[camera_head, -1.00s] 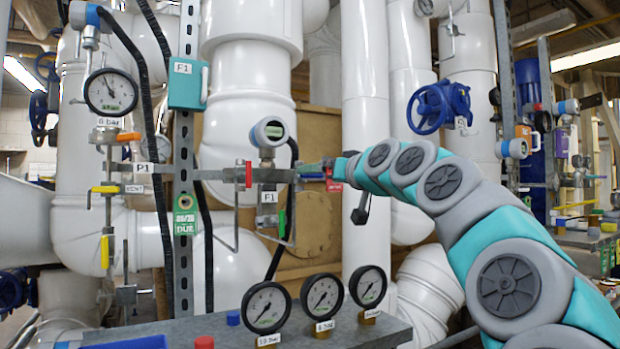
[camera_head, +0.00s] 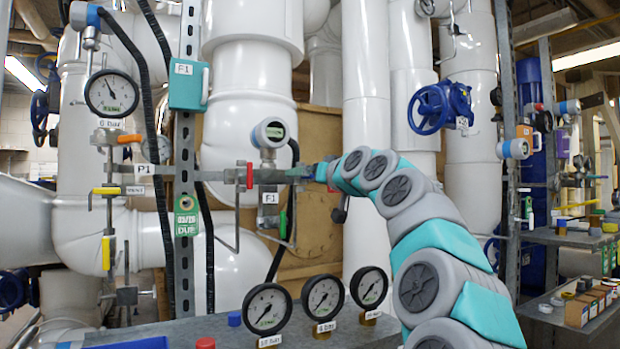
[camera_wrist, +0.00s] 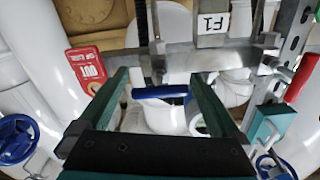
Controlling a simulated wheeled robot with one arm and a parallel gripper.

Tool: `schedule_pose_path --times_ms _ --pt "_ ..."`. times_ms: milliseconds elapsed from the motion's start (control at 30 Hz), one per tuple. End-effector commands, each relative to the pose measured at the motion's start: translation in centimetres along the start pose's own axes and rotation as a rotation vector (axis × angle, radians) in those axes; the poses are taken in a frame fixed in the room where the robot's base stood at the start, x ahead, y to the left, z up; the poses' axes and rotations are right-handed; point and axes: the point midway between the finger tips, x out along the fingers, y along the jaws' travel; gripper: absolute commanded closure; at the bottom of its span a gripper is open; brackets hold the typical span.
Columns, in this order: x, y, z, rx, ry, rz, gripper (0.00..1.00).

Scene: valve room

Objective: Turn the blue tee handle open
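The blue tee handle (camera_wrist: 160,91) lies crosswise in the wrist view, in the gap between the fingers of my gripper (camera_wrist: 158,80). The gripper is open, with a dark green finger on each side of the handle. I cannot tell whether either finger touches it. In the head view my gripper (camera_head: 314,172) is small, at the right end of the grey horizontal pipe (camera_head: 272,176). The blue handle cannot be made out there.
A red handle (camera_head: 249,175) stands left of my gripper; it also shows in the wrist view (camera_wrist: 302,78). A red tag (camera_wrist: 86,68) hangs near the left finger. Several gauges (camera_head: 266,308) stand on the shelf below. A green handle (camera_head: 283,224) hangs beneath the pipe.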

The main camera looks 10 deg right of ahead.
Motion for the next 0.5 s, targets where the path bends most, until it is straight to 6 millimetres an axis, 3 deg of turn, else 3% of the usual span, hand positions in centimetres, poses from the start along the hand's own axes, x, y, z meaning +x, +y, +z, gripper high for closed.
schedule_pose_path --times_ms 67,500 --pt "-0.01 0.01 0.01 0.000 0.000 0.000 0.11" --pt "-0.02 0.01 0.02 0.000 -0.001 0.000 0.61"
